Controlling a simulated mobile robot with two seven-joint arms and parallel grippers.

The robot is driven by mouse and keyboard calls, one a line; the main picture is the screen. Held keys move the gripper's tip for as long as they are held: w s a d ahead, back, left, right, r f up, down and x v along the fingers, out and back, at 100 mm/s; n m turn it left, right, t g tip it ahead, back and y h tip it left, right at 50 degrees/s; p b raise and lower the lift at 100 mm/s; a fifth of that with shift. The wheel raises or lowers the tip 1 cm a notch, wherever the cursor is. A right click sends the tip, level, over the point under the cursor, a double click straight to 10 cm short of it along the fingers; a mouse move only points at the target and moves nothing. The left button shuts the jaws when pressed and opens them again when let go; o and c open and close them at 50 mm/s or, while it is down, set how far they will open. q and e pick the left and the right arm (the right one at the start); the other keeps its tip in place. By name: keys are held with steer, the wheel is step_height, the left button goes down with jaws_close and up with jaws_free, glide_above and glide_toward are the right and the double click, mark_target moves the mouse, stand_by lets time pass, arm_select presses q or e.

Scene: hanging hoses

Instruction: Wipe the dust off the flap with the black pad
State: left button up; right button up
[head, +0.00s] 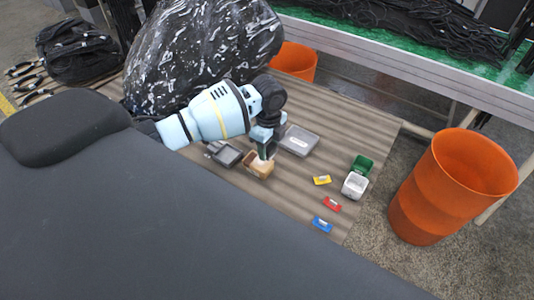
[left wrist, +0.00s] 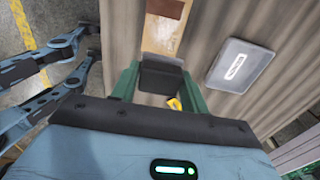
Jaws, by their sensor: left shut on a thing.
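My left gripper (head: 264,153) reaches down over a small tan box (head: 260,171) on the striped mat. In the left wrist view, the green fingers of this gripper (left wrist: 160,84) are shut on the black pad (left wrist: 160,76). The tan flap (left wrist: 160,40) lies just beyond the pad, and the pad overlaps its near edge in the picture. I cannot tell whether they touch. A brown dusty patch (left wrist: 166,8) shows on the flap's far part, cut by the picture edge. My right gripper is not in view.
A grey lidded case (head: 299,140) lies right of the gripper, and a dark open case (head: 226,154) left of it. A green-and-white box (head: 355,184) and yellow (head: 322,180), red (head: 332,204) and blue (head: 322,224) pieces lie rightward. An orange bin (head: 440,195) stands right.

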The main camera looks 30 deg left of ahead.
arm_select(q)
steer(key=shift+r, duration=1.1)
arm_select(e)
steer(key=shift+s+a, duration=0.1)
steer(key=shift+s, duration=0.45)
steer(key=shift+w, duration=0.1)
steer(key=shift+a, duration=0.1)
